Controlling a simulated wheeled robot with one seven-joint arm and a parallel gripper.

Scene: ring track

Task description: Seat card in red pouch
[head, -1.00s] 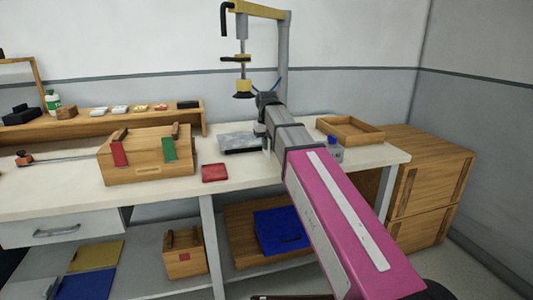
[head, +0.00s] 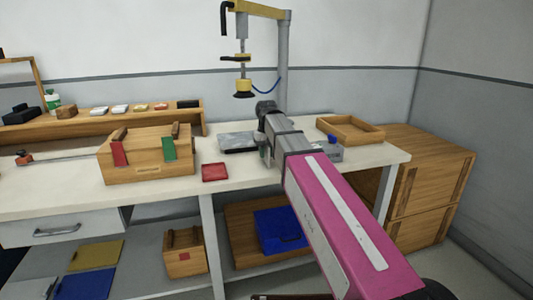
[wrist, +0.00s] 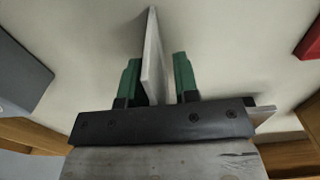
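The red pouch (head: 214,172) lies flat on the workbench near its front edge, left of my gripper. Its corner shows at the upper right of the wrist view (wrist: 309,38). My gripper (head: 265,153) is over the bench, right of the pouch and partly hidden by my own arm. In the wrist view its two green fingers (wrist: 157,76) are on either side of a thin pale grey card (wrist: 153,48). The card is seen nearly edge-on, sticks out past the fingertips and appears held between them. Its lower end is hidden by the gripper body.
A grey tray-like item (head: 238,142) lies behind my gripper. A wooden box with red and green tabs (head: 150,160) stands left of the pouch. A wooden tray (head: 350,130) is at the back right. A press-like stand (head: 284,65) rises behind. The bench around the pouch is clear.

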